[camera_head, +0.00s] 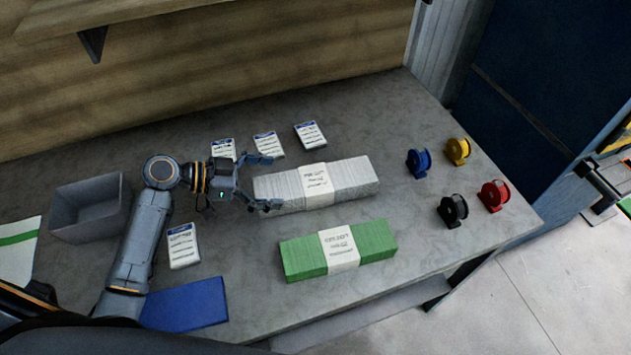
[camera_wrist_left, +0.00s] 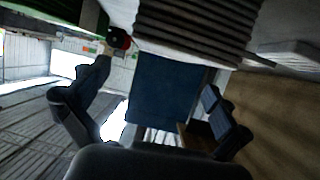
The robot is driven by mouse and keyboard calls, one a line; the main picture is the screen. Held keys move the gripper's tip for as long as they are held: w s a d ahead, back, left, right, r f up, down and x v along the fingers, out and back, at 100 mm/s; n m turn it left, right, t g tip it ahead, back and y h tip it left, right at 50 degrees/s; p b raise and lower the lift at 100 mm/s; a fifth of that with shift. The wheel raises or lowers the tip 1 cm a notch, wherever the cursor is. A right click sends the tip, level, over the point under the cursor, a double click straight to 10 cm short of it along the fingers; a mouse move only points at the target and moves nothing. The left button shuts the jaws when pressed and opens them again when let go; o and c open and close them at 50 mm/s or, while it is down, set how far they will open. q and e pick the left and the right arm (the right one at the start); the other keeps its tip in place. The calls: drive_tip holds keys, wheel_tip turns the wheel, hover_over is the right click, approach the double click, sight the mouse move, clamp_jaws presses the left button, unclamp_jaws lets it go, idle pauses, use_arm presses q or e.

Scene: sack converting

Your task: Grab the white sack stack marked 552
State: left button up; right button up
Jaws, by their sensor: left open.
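The white sack stack (camera_head: 275,190) lies on the grey table with a paper band around its middle; the print on the band is too small to read. In the left wrist view a layered stack (camera_wrist_left: 195,25) fills the top middle, close ahead. My left gripper (camera_head: 268,182) is open at the stack's left end, one finger toward the far side and one toward the near side. Its two fingers also show in the left wrist view (camera_wrist_left: 150,115). Whether the fingers touch the stack is unclear. My right gripper is not in view.
A green sack stack (camera_head: 303,260) lies nearer the front. Blue, yellow, black and red spools (camera_head: 418,163) stand at the right. Several white cards (camera_head: 310,135) lie behind and left. A grey bin (camera_head: 90,207) and a blue pad (camera_head: 187,304) are at the left.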

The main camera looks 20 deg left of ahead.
sight(310, 180)
use_arm(q)
drive_tip(key=shift+w+d+f, duration=0.2)
drive_tip(key=shift+w+d, duration=0.05)
drive_tip(key=shift+d, duration=0.15)
drive_tip(key=shift+w+d+f+p, duration=0.15)
drive_tip(key=shift+w+d+p, duration=0.15)
drive_tip(key=shift+d, duration=0.1)
drive_tip(key=p+x, duration=0.1)
drive_tip(key=x, duration=0.2)
drive_tip(key=shift+w+d+f, duration=0.15)
drive_tip(key=shift+w+f, duration=0.05)
drive_tip(key=shift+w, duration=0.15)
drive_tip(key=shift+w+d+f, duration=0.2)
drive_tip(key=shift+d, duration=0.15)
drive_tip(key=c, duration=1.7)
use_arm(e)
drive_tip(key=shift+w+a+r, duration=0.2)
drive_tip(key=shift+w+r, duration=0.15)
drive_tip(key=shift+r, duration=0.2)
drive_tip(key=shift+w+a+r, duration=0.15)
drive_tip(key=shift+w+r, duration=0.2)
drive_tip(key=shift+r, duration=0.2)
use_arm(q)
drive_tip(key=shift+o, duration=0.2)
drive_tip(key=shift+r, duration=0.2)
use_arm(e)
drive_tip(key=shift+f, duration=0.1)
